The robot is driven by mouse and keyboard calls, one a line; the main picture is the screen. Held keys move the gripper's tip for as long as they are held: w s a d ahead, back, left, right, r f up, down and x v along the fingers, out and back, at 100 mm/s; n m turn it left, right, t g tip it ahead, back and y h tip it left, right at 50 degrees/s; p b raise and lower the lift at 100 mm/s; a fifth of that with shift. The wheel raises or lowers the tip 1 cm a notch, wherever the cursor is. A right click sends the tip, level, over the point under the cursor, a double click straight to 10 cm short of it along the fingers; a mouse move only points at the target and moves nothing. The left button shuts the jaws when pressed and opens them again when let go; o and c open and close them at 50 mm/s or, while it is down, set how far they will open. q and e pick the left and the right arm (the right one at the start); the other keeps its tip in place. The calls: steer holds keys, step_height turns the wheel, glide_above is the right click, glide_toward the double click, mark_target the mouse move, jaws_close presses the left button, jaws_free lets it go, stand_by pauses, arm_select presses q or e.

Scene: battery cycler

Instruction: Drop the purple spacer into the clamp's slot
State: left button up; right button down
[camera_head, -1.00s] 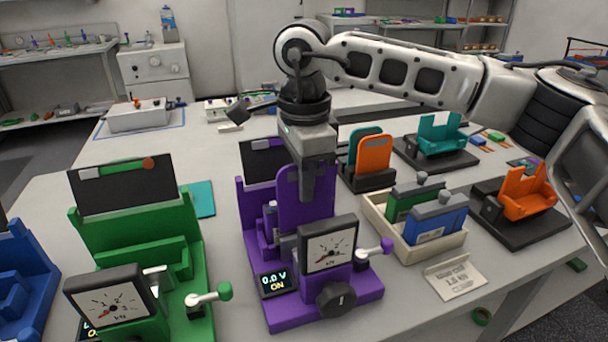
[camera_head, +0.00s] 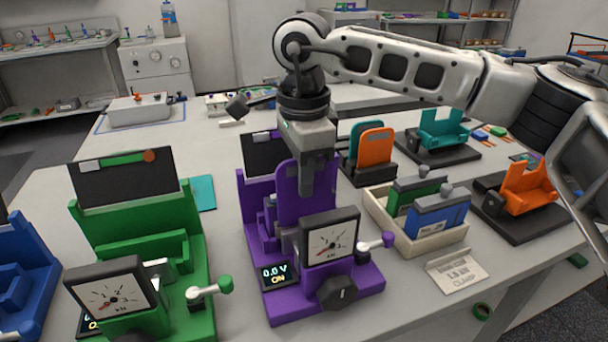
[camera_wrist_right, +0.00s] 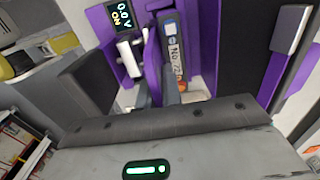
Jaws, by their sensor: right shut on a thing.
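The purple spacer (camera_head: 289,192), an upright round-topped plate, is held in my right gripper (camera_head: 306,190), whose fingers point down. In the right wrist view the spacer (camera_wrist_right: 153,72) shows nearly edge-on between the fingers. It is over the middle of the purple clamp (camera_head: 260,241), behind the clamp's dial gauge (camera_head: 330,237). The gauge hides its lower edge, so I cannot tell how deep it sits. A labelled piece (camera_wrist_right: 172,48) stands beside the spacer in the clamp. The clamp's small display (camera_head: 275,275) reads 0.0 V ON. My left gripper is not in view.
A green clamp (camera_head: 190,237) stands to the left. A cream tray (camera_head: 432,252) with a green and a blue block is at the right. Orange and teal spacers (camera_head: 377,148) stand in a dark holder behind it. A 1.5 kN sign (camera_head: 456,276) is in front.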

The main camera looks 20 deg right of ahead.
steer(key=shift+f, duration=0.15)
steer(key=shift+f+b, duration=0.85)
steer(key=shift+f, duration=0.15)
steer(key=shift+f, duration=0.1)
